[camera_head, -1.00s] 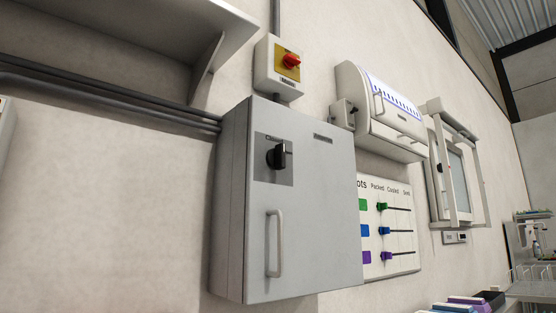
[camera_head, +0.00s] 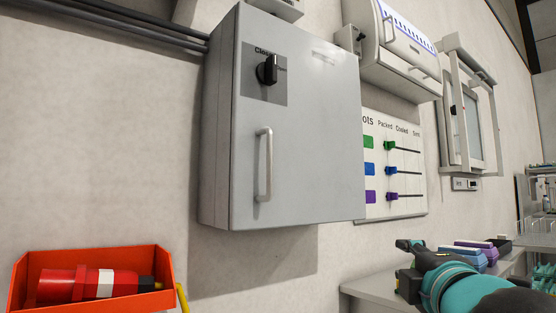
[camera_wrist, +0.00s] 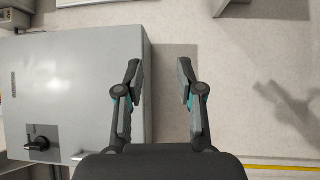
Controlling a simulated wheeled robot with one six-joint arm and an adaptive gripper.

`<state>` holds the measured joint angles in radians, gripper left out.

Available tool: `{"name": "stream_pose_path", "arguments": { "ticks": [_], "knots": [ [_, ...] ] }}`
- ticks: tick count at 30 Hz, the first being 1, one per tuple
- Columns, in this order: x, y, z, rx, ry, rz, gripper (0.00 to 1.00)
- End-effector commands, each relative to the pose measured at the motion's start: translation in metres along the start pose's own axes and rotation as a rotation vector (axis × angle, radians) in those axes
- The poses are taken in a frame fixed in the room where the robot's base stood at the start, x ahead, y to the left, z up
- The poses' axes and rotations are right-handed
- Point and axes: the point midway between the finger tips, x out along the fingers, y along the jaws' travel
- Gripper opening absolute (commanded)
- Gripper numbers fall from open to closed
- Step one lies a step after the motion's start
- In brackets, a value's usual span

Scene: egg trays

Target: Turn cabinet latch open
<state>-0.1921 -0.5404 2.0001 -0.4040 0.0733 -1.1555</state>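The grey cabinet (camera_head: 310,140) hangs on the wall with its door shut. Its black latch knob (camera_head: 268,70) sits on a darker plate at the door's upper left, beside a partly hidden "Closed" label. A pale vertical handle (camera_head: 264,165) is below it. In the wrist view the cabinet (camera_wrist: 85,85) fills the left side, with the latch (camera_wrist: 38,144) at lower left. My gripper (camera_wrist: 157,70) is open and empty, its fingers apart near the cabinet's edge. In the head view my arm and gripper are at lower right, well away from the latch.
A board with coloured sliders (camera_head: 400,212) and a white hinged-cover box (camera_head: 405,50) are right of the cabinet. A counter (camera_head: 360,289) runs below. The wall before the cabinet is clear.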

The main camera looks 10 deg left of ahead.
Motion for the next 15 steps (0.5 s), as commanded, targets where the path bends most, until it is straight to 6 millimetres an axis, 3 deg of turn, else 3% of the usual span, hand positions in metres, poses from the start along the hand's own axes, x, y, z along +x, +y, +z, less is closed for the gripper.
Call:
{"name": "stream_pose_path", "arguments": {
  "ticks": [3, 7, 12, 15],
  "knots": [
    [0.006, 0.071, -0.037, -0.328, 0.079, 0.255, 0.38],
    [-0.007, 0.142, -0.078, -0.678, 0.094, 0.546, 0.38],
    [-0.036, 0.199, -0.12, -0.996, 0.037, 0.848, 0.38],
    [-0.049, 0.216, -0.133, -1.1, -0.002, 0.956, 0.38]
  ]
}}
